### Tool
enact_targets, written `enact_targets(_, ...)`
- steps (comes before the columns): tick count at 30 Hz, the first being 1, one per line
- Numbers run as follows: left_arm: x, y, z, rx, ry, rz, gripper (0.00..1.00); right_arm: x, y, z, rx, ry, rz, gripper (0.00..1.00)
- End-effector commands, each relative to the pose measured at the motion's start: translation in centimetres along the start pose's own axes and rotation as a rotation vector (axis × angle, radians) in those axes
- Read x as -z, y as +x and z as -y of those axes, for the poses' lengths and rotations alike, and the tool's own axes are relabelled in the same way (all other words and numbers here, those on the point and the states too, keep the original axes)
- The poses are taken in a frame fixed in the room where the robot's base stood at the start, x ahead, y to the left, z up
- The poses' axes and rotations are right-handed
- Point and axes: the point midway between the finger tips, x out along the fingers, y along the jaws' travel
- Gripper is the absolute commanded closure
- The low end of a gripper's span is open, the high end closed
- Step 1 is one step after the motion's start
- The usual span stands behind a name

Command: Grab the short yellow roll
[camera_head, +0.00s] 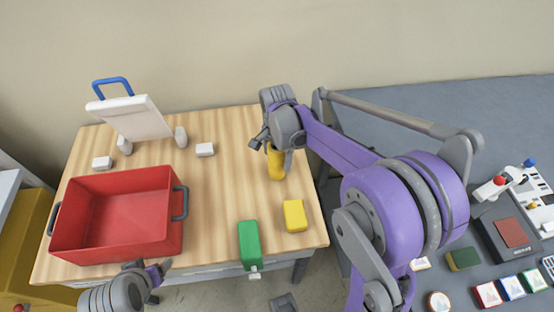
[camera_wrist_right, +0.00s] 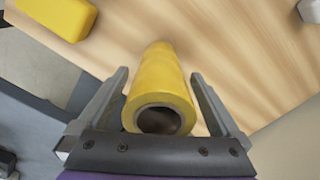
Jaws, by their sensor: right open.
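The short yellow roll (camera_head: 275,163) is on the wooden table, near its right edge in the head view. In the right wrist view the yellow roll (camera_wrist_right: 161,88) shows its hollow grey end towards the camera. My right gripper (camera_head: 272,147) is at the roll, and in the wrist view its two open fingers (camera_wrist_right: 160,100) are on either side of it, with a gap on both sides. The roll's upper part is partly hidden by the gripper in the head view. My left gripper (camera_head: 157,272) is at the table's front edge, empty, its fingers apart.
A red bin (camera_head: 115,215) with dark handles stands on the left of the table (camera_head: 215,190). A yellow block (camera_head: 295,215) and a green block (camera_head: 249,243) are near the front right. A white board with a blue handle (camera_head: 130,115) and white blocks are at the back.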

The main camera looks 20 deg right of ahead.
Motion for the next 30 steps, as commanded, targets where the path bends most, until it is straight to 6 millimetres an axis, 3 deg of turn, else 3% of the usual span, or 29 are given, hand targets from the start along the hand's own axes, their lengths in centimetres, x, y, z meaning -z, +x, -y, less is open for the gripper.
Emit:
enact_targets(8, -0.02, 0.01, 0.00, 0.000, 0.000, 0.000, 0.29, 0.01, 0.37, 0.00, 0.000, 0.000, 0.000, 0.00)
enact_targets(24, -0.02, 0.01, 0.00, 0.000, 0.000, 0.000, 0.29, 0.01, 0.33, 0.00, 0.000, 0.000, 0.000, 0.97)
enact_targets(30, -0.01, 0.01, 0.00, 0.000, 0.000, 0.000, 0.29, 0.01, 0.31, 0.00, 0.000, 0.000, 0.000, 1.00)
